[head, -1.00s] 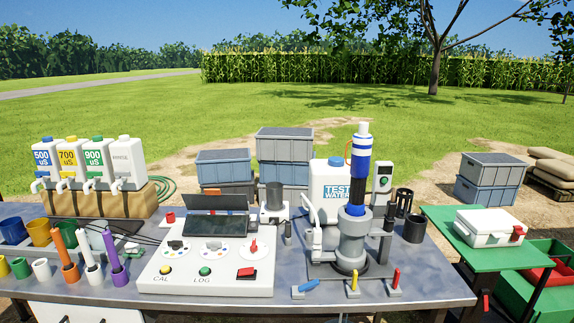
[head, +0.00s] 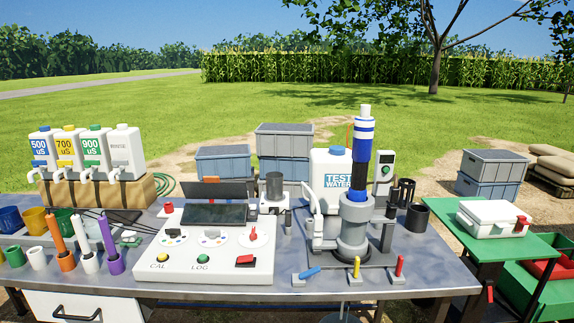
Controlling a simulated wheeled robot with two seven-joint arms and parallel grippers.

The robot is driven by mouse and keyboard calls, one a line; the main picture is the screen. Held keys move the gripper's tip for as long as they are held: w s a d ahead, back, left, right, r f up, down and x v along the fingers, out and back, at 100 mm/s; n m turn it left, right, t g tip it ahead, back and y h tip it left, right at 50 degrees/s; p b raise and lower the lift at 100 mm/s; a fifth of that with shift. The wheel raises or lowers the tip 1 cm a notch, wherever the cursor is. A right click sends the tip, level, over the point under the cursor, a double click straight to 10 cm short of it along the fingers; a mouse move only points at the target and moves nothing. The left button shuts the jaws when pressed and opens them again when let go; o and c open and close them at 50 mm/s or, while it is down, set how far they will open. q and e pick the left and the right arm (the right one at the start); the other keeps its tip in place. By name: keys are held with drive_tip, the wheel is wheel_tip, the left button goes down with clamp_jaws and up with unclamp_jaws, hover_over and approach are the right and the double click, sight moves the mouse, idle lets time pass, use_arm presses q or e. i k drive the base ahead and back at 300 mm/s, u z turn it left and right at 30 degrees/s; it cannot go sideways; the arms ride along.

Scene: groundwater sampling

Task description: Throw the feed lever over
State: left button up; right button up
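Three small levers stand on grey bases along the front edge of the bench, before the grey pump stand (head: 353,240). The blue lever (head: 310,272) leans far over to the right, nearly flat. The yellow lever (head: 356,267) and the red lever (head: 400,265) stand about upright. No label shows which one is the feed lever. Neither of my grippers is in the head view, and nothing touches the levers.
A white control panel (head: 160,284) with knobs and buttons lies left of the levers. A tall blue-and-white cylinder (head: 361,150) rises from the pump stand behind them. A green side table (head: 510,247) with a white case (head: 490,218) stands right. The space above the levers is clear.

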sight(315, 270)
drive_tip(key=u, duration=0.5)
drive_tip(key=k, duration=1.05)
drive_tip(key=z, duration=0.7)
drive_tip(key=i, duration=0.8)
drive_tip(key=u, duration=0.35)
drive_tip(key=i, duration=0.85)
drive_tip(key=u, duration=0.9)
